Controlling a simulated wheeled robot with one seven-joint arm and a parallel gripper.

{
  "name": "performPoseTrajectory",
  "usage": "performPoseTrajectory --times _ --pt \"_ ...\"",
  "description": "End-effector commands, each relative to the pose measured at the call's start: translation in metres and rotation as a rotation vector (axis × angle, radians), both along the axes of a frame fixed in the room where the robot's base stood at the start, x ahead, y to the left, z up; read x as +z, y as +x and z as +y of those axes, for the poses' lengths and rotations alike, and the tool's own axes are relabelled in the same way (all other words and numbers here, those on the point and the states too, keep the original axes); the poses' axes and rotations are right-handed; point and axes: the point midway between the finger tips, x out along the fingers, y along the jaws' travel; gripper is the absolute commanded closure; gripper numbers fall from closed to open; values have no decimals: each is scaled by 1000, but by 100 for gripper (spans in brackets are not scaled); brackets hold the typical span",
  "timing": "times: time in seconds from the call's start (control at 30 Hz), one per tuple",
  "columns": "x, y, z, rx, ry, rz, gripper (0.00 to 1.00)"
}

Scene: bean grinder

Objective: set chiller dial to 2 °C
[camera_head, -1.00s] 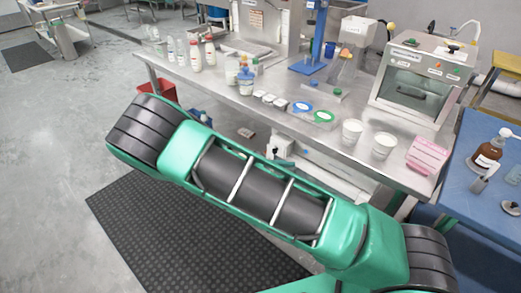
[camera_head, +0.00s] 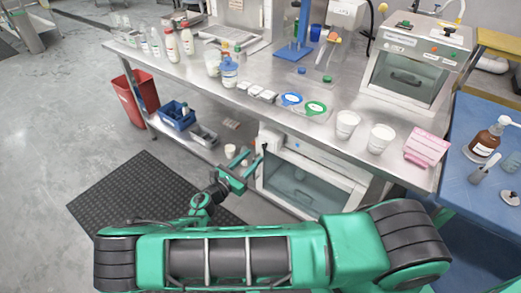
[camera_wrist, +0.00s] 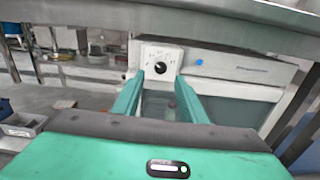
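The chiller (camera_head: 310,182) is a white and grey cabinet with a glass front, under the steel table. Its dial (camera_wrist: 160,68) is a dark round knob on a white panel at the chiller's left end in the wrist view. Marks surround the knob, but its setting is too small to read. My gripper (camera_head: 240,168) is in front of the chiller's left end in the head view. In the wrist view my gripper (camera_wrist: 161,78) is open and empty, its two green fingers on either side of the dial's line of sight. The knob appears beyond the fingertips, apart from them.
A blue button (camera_wrist: 199,62) is right of the dial panel. The steel tabletop (camera_head: 210,90) overhangs the chiller. A blue bin (camera_head: 176,115) and small cups are on the lower shelf to the left. A red bin (camera_head: 133,98) stands at the table's left end.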

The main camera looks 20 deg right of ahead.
Motion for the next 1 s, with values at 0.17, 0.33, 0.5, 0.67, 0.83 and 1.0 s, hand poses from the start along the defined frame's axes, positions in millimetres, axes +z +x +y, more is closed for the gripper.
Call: performPoseTrajectory --times 0.17,0.33,0.5,0.67,0.83,1.0 --pt "1 18 -24 1 0 -1 61" --pt "0 31 -41 2 1 -1 61" --pt "1 38 -50 3 1 -2 61" --pt "1 39 -52 3 1 -2 61" --pt "1 39 -52 3 1 -2 66" --pt "1 39 -51 4 2 -1 100"
